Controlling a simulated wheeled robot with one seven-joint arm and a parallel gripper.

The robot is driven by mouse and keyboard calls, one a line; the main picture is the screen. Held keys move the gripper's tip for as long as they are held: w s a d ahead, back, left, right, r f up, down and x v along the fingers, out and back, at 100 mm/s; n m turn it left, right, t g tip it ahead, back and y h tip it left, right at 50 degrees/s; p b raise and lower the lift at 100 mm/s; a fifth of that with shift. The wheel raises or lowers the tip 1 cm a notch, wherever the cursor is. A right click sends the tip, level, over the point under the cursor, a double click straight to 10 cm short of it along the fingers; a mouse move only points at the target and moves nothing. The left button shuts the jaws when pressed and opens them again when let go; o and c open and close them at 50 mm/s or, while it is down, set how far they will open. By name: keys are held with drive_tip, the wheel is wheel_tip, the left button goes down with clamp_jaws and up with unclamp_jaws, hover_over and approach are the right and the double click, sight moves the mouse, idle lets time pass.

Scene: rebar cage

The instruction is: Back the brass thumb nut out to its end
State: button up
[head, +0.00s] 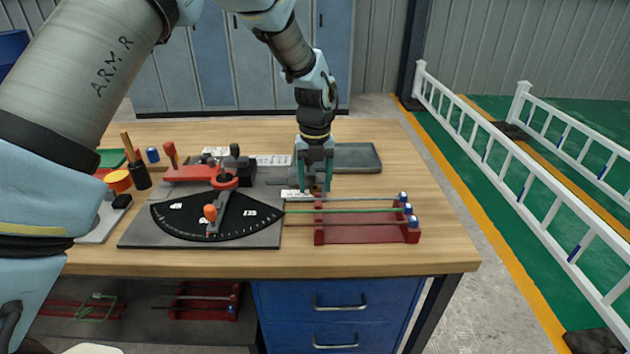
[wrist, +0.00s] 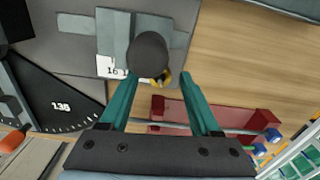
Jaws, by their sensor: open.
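In the head view only a small brownish patch at the fingertips may be the nut. My gripper (head: 314,187) points down at the right end of the grey bending fixture (head: 128,232). In the wrist view my gripper (wrist: 157,77) has its teal fingers apart, one on each side of the nut and knob. I cannot tell whether either finger touches them. A label with "16" lies beside the knob.
A black angle scale (head: 175,222) with an orange-knobbed pointer (head: 210,213) is on the fixture. A red rack (head: 365,235) with several rods stands close to my gripper. A grey tray (head: 358,157) lies behind. The bench's right end is clear.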

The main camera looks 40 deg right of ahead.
clamp_jaws()
idle(0.4)
drive_tip(key=shift+n, duration=0.3)
drive_tip(key=n+b, duration=0.1)
drive_tip(key=n, duration=0.9)
drive_tip(key=shift+w+b, duration=0.1)
drive_tip(key=shift+b, duration=0.2)
idle(0.3)
unclamp_jaws()
idle(0.3)
